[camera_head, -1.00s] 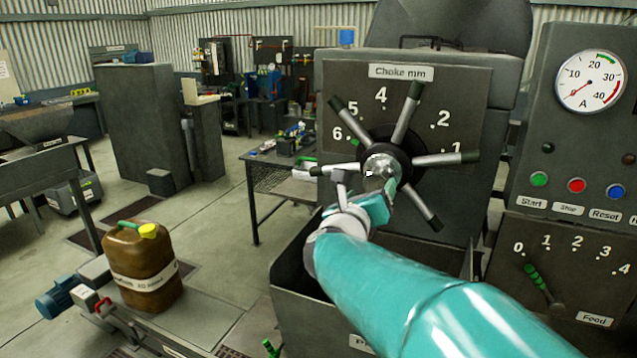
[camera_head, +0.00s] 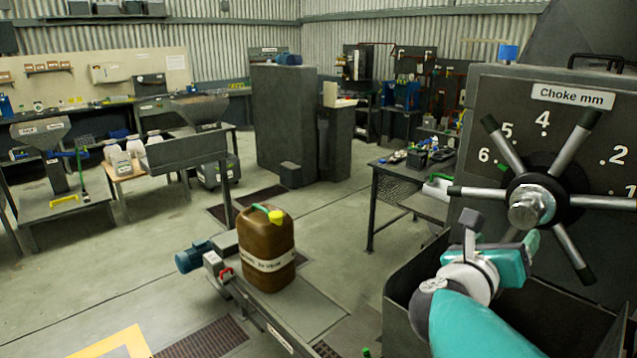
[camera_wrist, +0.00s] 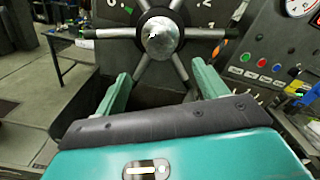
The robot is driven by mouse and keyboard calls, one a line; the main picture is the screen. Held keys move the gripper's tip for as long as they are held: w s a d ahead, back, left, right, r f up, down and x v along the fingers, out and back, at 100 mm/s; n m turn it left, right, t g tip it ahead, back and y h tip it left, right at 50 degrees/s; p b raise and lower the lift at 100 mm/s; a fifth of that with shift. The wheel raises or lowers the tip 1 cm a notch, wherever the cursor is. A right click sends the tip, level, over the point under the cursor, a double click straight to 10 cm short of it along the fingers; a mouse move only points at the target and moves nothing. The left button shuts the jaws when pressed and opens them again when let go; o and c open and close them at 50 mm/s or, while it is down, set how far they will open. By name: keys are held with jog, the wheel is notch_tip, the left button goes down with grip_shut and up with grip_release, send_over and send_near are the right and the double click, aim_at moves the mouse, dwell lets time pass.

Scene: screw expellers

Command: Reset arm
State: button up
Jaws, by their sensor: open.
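My gripper (camera_wrist: 160,95) is open, its two green fingers spread apart with nothing between them in the wrist view. It also shows in the head view (camera_head: 502,238), at the end of my teal arm at the lower right. The spoked choke handwheel (camera_head: 540,200) is mounted on the dark panel marked "Choke mm". The handwheel also shows in the wrist view (camera_wrist: 160,38), beyond the fingertips. A gap appears between the fingers and the hub there. In the head view my gripper overlaps the area just below the hub.
A brown jerrycan (camera_head: 267,250) stands on a low bench at centre, beside a blue motor (camera_head: 194,257). A dark open bin (camera_head: 400,300) lies below the choke panel. A side table (camera_head: 405,180) stands behind. Open floor (camera_head: 110,275) spreads to the left.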

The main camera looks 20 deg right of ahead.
jog(key=w+a+n+t+y, duration=0.7)
jog(key=w+a+n, duration=0.3)
jog(key=n, duration=0.4)
jog(key=a+f+n+y, duration=0.2)
jog(key=a+n+y, duration=0.2)
jog(key=a+n, duration=0.25)
jog(key=a+f+n+y, duration=0.3)
jog(key=a+n+y, duration=0.1)
jog(key=a+n, duration=0.25)
jog(key=s+a+f+n+g, duration=0.2)
jog(key=s+f+n+g, duration=0.2)
jog(key=s+n, duration=0.2)
jog(key=s+a+f+n+g+y, duration=0.1)
jog(key=s+a+f+n+g, duration=0.2)
jog(key=n, duration=0.7)
jog(key=s+f+g, duration=0.1)
jog(key=s+f, duration=0.1)
jog(key=s, duration=0.1)
jog(key=shift+a+n+g, duration=0.3)
jog(key=shift+g, duration=0.1)
jog(key=c, duration=0.7)
jog(key=shift+d, duration=0.1)
jog(key=shift+c, duration=0.4)
jog(key=shift+d, duration=0.15)
